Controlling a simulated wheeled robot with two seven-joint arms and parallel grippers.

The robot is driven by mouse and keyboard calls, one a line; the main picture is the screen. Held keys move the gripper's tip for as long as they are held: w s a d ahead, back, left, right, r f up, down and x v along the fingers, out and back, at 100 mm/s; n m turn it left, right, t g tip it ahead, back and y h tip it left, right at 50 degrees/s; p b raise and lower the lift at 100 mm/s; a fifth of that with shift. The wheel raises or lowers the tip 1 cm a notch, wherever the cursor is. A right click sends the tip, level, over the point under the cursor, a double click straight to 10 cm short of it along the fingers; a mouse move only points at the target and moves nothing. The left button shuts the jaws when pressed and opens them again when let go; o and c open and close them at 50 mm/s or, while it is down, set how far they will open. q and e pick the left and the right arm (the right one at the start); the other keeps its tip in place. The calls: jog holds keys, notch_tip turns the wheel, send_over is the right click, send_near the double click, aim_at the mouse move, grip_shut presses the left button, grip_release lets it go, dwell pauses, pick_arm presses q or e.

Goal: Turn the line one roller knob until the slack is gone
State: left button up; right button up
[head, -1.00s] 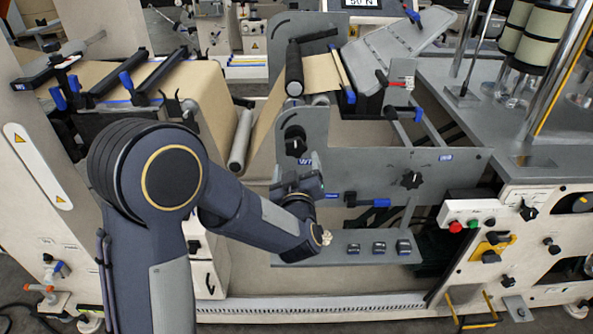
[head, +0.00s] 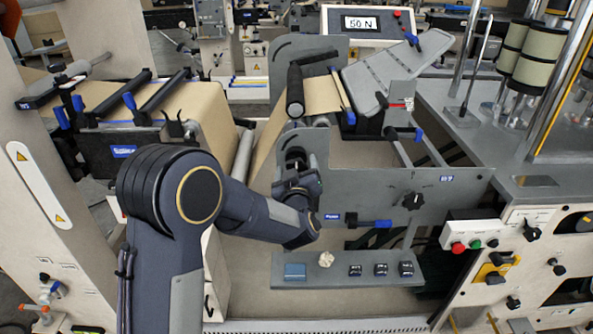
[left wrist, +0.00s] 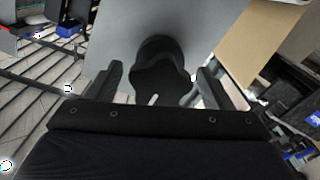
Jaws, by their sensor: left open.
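A black knob (head: 295,154) sits on the grey side plate (head: 350,173), below the black roller end. My left gripper (head: 297,172) is right in front of it and hides its lower part. In the left wrist view the lobed black knob (left wrist: 158,75) stands between the two fingers of my open left gripper (left wrist: 160,82). A gap shows on both sides, so the fingers do not grip it. The brown paper web (head: 266,132) runs up to the rollers; I cannot tell how slack it is. My right gripper is out of view.
A second black knob (head: 412,201) is farther right on the plate. A blue-handled lever (head: 368,222) and a grey shelf (head: 345,275) with small black blocks lie below. A display (head: 362,23) reads 50 N. Red and green buttons (head: 467,245) are at the right.

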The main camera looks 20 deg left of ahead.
pick_arm(q)
jog(key=c, duration=1)
jog(key=shift+o, duration=0.2)
jog(key=shift+r+m+p, duration=0.1)
jog(key=shift+m+p, duration=0.3)
jog(key=shift+m, duration=0.1)
jog(key=shift+m+p, duration=0.4)
jog(key=shift+m, duration=0.7)
jog(key=shift+m+p, duration=0.4)
jog(key=shift+m, duration=0.2)
jog(key=shift+m+p, duration=0.4)
jog(key=shift+m, duration=0.6)
jog(key=shift+m+p, duration=0.6)
jog(key=shift+m, duration=1)
jog(key=o, duration=1)
jog(key=shift+c, duration=0.2)
